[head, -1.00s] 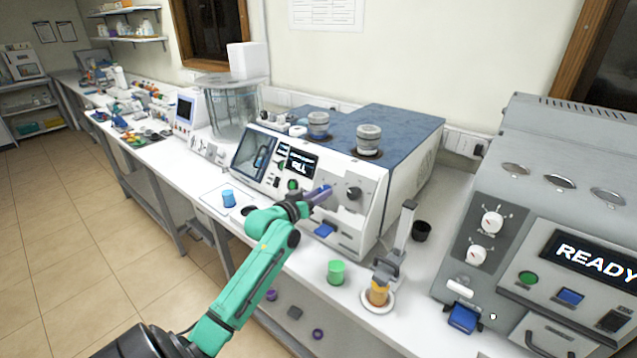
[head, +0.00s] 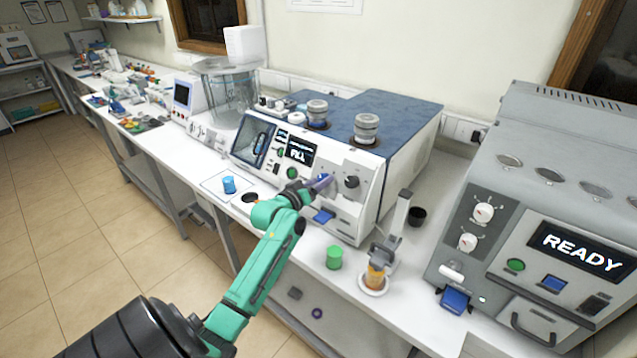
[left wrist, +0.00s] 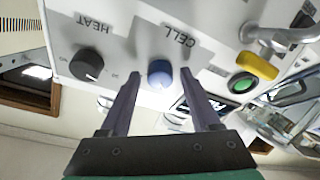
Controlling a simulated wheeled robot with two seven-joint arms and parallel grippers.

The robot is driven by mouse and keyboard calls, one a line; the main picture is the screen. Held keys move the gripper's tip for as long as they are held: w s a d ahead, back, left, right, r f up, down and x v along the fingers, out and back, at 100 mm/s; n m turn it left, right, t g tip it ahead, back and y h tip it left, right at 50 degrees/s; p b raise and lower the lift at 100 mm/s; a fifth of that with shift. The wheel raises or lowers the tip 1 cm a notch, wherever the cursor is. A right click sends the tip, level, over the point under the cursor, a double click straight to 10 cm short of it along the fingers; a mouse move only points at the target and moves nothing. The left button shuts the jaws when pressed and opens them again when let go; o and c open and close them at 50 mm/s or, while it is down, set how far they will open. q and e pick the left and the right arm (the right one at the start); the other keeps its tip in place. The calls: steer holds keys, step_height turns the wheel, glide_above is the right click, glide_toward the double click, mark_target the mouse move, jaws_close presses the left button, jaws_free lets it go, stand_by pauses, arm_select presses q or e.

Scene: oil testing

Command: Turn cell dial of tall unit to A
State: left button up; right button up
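The tall unit (head: 415,150) is a white and blue-topped machine with a lit screen. In the left wrist view its blue cell dial (left wrist: 160,73) sits under the label CELL, beside the black heat dial (left wrist: 87,64). My left gripper (head: 323,181) is at the unit's front panel, left of the heat dial (head: 351,182), and largely hides the cell dial in the head view. In the left wrist view its fingers (left wrist: 160,78) are open, one on each side of the cell dial. I cannot tell how deep they reach around it. My right gripper is not in view.
A green button (left wrist: 243,84) and a yellow part (left wrist: 258,66) lie right of the cell dial in the left wrist view. A green cup (head: 334,257) and a stand with an amber jar (head: 374,278) are on the bench. A grey READY unit (head: 520,160) stands at right.

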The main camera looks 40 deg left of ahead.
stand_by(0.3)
arm_select(q)
steer(key=b+v, duration=0.4)
steer(key=v, duration=1)
steer(key=shift+s, duration=0.25)
